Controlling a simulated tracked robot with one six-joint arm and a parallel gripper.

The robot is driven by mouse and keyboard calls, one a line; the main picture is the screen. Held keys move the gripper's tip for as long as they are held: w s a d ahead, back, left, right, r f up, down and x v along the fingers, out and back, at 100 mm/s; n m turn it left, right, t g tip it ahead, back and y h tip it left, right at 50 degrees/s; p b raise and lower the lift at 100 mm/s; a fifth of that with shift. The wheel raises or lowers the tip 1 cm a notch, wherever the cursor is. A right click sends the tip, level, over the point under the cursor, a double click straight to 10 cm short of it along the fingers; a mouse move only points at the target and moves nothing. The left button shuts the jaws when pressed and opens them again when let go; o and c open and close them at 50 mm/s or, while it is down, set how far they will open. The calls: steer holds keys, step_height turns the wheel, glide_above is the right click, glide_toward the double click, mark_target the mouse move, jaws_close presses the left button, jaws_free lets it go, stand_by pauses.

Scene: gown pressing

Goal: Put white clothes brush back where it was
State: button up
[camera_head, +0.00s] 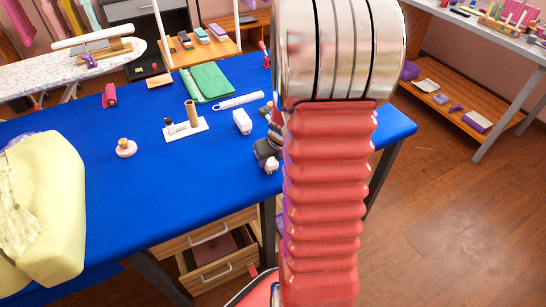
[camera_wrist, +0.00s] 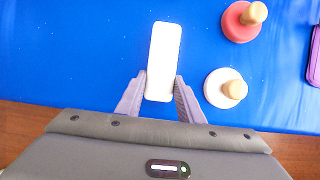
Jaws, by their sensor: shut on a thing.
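The white clothes brush (camera_wrist: 163,50) is a long, pale, rounded bar in the wrist view, over the blue table (camera_wrist: 70,60). My gripper (camera_wrist: 161,78) is shut on its near end, with one grey finger on each side. The brush's far end points away from the gripper. I cannot tell whether its underside touches the tabletop. In the head view my red and silver arm hides most of the gripper and its surroundings.
A red disc (camera_wrist: 238,22) and a white disc (camera_wrist: 224,88), both with wooden knobs, stand right of the gripper. The head view shows a white peg stand (camera_head: 185,128), green cloth (camera_head: 211,80) and yellow padded form (camera_head: 55,215). Blue tabletop left of the brush is clear.

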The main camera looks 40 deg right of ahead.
steer(key=o, duration=1.1)
steer(key=v, duration=1.2)
stand_by(0.4)
